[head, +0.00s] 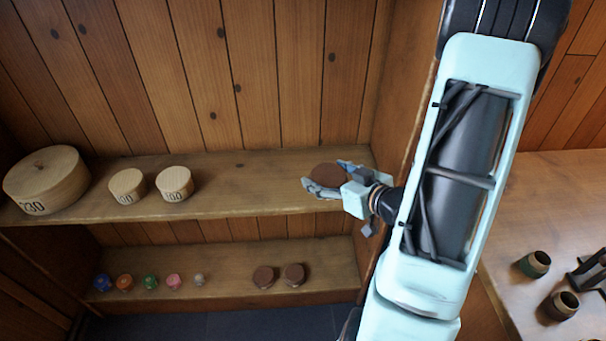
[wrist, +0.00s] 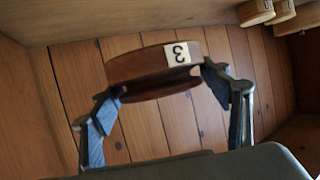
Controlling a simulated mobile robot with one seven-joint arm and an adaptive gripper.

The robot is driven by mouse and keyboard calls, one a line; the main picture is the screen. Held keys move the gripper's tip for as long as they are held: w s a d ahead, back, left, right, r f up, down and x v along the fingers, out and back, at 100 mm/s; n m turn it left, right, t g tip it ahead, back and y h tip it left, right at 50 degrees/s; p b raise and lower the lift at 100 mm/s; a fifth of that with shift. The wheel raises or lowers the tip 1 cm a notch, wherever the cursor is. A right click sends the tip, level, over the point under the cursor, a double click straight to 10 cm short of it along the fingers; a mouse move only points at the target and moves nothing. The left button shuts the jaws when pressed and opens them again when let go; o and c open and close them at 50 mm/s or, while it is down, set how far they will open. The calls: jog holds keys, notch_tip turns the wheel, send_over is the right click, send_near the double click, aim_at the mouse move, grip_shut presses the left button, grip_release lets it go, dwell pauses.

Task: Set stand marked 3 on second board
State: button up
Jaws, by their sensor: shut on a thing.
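The stand marked 3 is a dark brown turned spool (wrist: 155,72) with a pale label, upside down in the wrist view. My gripper (wrist: 162,82) is shut on its sides, one finger at each side. In the head view the brown stand (head: 327,174) is in my gripper (head: 332,180) at the right end of the upper board (head: 240,180). I cannot tell whether it touches the board. The lower board (head: 225,262) runs below, with two similar brown stands (head: 264,277) (head: 294,274) on it.
A large round wooden box (head: 47,182) and two smaller round pale wooden pieces (head: 127,187) (head: 174,184) stand on the upper board's left. Several small coloured spools (head: 150,282) line the lower board's left. The upper board is clear between the pale pieces and my gripper. Dark cups (head: 534,264) stand on a right-hand surface.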

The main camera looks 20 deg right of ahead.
jog(key=shift+w+d+f+b, duration=0.2)
jog(key=shift+w+f+b, duration=0.5)
jog(key=shift+b, duration=1.3)
jog(key=w+d+f, duration=0.1)
jog(key=w+f, duration=0.1)
jog(key=w, duration=0.1)
jog(key=w+d+f, duration=0.1)
jog(key=w+f, duration=0.2)
jog(key=w, duration=0.1)
jog(key=w+d+f, duration=0.1)
jog(key=w+f, duration=0.1)
jog(key=w, duration=0.2)
jog(key=shift+f, duration=0.35)
jog(key=shift+w+f, duration=0.35)
jog(key=shift+f, duration=0.05)
jog(key=shift+f+b, duration=0.4)
jog(key=shift+f, duration=1)
jog(key=shift+f, duration=0.25)
jog(key=o, duration=1.3)
jog(key=shift+r, duration=0.1)
